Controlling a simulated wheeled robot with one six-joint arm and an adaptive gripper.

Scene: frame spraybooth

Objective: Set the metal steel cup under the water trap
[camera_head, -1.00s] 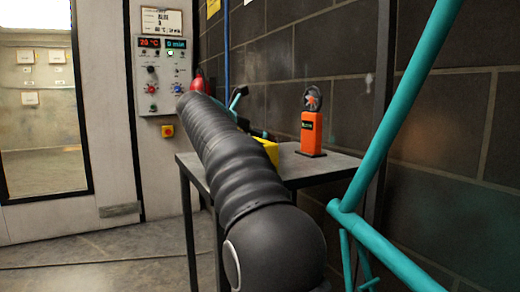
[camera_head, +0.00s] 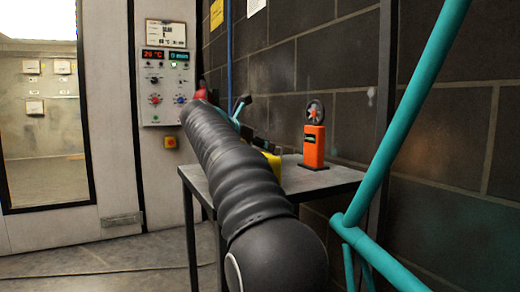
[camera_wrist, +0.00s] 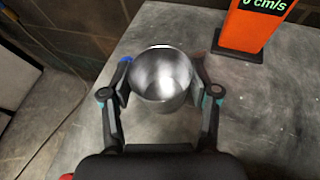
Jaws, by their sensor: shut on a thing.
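In the wrist view, the metal steel cup (camera_wrist: 161,80) is between the two fingers of my gripper (camera_wrist: 162,88), which is shut on its sides. The cup shows its open mouth and looks empty. The grey table top (camera_wrist: 262,110) lies below it; I cannot tell whether the cup touches it. In the head view my arm hides the gripper and the cup. I cannot make out the water trap in either view.
An orange meter (camera_head: 314,146) with a small fan stands on the table (camera_head: 322,181), and shows in the wrist view (camera_wrist: 243,27). A yellow object (camera_head: 268,160) is beside my arm. A teal tube frame (camera_head: 400,130) stands at right. A control panel (camera_head: 166,88) is behind.

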